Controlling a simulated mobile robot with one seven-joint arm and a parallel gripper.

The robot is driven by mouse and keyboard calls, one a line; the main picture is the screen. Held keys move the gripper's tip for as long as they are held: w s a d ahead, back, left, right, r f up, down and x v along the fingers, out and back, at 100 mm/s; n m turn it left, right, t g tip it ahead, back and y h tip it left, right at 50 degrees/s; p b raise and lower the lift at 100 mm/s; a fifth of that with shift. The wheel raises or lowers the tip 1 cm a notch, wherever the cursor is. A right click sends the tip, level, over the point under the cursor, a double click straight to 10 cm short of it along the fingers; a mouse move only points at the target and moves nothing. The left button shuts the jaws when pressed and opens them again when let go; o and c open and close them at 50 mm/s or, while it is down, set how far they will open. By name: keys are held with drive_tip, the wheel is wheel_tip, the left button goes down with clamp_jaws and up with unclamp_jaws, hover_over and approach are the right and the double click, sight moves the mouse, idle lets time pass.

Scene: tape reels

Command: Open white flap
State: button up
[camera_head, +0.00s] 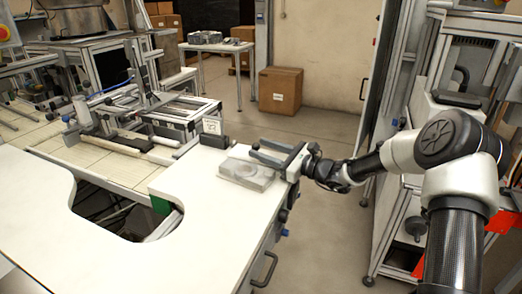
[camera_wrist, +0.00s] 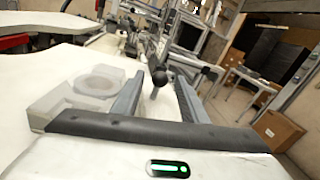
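My gripper (camera_head: 257,149) is over the right edge of the white worktop, with its two grey fingers pointing left. In the wrist view my gripper (camera_wrist: 157,82) has its fingers wide apart. A black ball knob (camera_wrist: 158,76) on a thin stem shows between the fingers there; I cannot tell if it is within reach. No part stands out clearly as the white flap. A pale block with a round recess (camera_head: 246,172) lies on the worktop just beside the fingers. It also shows left of the fingers in the wrist view (camera_wrist: 85,92).
The white worktop (camera_head: 215,215) has a large curved cutout on its near left side. A metal frame machine (camera_head: 150,115) stands beyond it. A cardboard box (camera_head: 280,91) and a small table with grey parts (camera_head: 216,46) stand behind. The worktop's middle is clear.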

drive_tip(key=shift+w+a, duration=0.25)
drive_tip(key=shift+a, duration=0.2)
clamp_jaws()
